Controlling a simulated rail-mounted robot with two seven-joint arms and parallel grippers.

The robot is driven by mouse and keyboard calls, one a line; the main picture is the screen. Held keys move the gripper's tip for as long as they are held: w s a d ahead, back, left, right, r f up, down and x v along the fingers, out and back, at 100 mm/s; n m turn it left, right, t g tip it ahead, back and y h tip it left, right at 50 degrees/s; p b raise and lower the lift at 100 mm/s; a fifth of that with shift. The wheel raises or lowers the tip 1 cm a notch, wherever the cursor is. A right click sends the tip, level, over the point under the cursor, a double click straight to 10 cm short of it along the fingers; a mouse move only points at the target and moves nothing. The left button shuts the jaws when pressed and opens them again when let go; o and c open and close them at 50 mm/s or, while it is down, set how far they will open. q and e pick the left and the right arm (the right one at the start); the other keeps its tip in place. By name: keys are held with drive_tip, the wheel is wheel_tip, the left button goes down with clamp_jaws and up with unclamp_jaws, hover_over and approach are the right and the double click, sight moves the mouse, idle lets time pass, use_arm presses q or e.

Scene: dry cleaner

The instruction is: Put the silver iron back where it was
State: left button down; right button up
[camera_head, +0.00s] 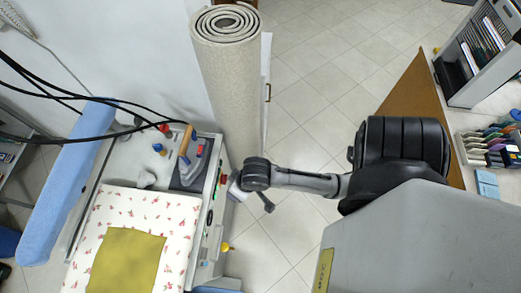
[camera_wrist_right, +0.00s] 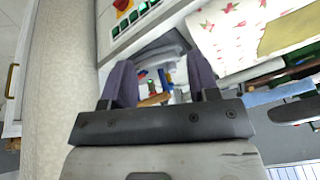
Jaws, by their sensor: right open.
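The silver iron (camera_head: 190,160), with a wooden handle (camera_head: 186,138), sits on a dark grey pad (camera_head: 193,180) at the right back corner of the pressing table. In the right wrist view a tan piece that looks like the handle (camera_wrist_right: 155,99) shows between the fingers, partly hidden. My right gripper (camera_head: 235,190) is just right of the table's control panel, beside the iron and apart from it. Its two fingers are spread and empty in the right wrist view (camera_wrist_right: 162,72). My left gripper is not in view.
The pressing table (camera_head: 173,220) carries a floral cloth and a folded olive cloth (camera_head: 125,262). A rolled carpet (camera_head: 228,85) stands behind my right gripper. Black cables (camera_head: 75,95) and a blue padded board (camera_head: 65,185) are at left.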

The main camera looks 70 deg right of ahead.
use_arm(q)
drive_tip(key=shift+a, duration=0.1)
use_arm(e)
drive_tip(key=s+a+r+n, duration=0.2)
drive_tip(key=s+n, duration=0.3)
drive_tip(key=s, duration=0.3)
drive_tip(key=shift+s+a+r+g+h, duration=0.2)
drive_tip(key=shift+a+g+h, duration=0.1)
drive_tip(key=shift+g, duration=0.1)
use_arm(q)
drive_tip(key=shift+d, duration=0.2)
use_arm(e)
drive_tip(key=shift+d, duration=0.1)
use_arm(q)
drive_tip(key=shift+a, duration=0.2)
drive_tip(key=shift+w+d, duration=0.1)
